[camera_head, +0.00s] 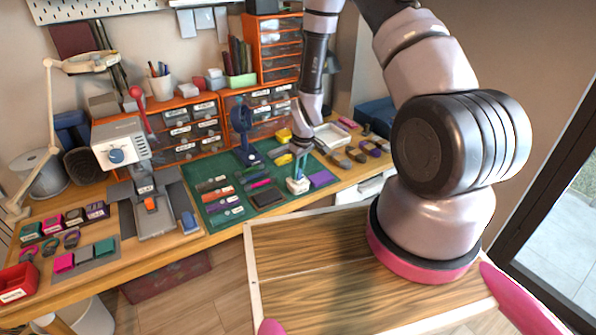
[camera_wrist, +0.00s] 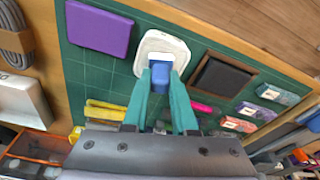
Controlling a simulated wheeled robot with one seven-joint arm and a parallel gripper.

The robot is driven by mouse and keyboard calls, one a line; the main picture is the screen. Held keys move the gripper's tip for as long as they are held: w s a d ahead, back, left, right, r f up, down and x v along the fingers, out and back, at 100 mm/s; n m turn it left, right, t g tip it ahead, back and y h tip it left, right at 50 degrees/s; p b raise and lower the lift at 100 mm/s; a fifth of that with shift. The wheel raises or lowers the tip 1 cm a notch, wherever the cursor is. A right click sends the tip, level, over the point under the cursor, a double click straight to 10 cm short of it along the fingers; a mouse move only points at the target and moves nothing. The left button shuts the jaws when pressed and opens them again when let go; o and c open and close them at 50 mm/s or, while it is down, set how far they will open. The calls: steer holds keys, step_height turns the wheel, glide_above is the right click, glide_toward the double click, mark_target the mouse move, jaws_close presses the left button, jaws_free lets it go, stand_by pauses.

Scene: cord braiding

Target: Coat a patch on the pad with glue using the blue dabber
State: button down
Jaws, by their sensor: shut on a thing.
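My gripper (camera_wrist: 160,78) is shut on the blue dabber (camera_wrist: 160,76), its teal fingers on either side. The dabber has a pale end and stands over a white rounded dish (camera_wrist: 152,42); I cannot tell whether it touches what is inside. In the head view my gripper (camera_head: 300,172) points down at the same white dish (camera_head: 297,187) on the green mat. A dark square pad with a brown rim (camera_wrist: 221,76) lies right of the dish, and a flat purple slab (camera_wrist: 99,27) lies left of it. I cannot tell which one is the pad for glue. No glue patch is distinguishable.
The green cutting mat (camera_head: 232,218) also holds several small coloured pieces left of the dark pad (camera_head: 267,197). A dark blue upright stand (camera_head: 242,130) is behind. A grey press (camera_head: 150,200) stands at the left. Orange drawer units (camera_head: 275,45) line the wall.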

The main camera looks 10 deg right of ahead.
steer(key=shift+r, duration=3.5)
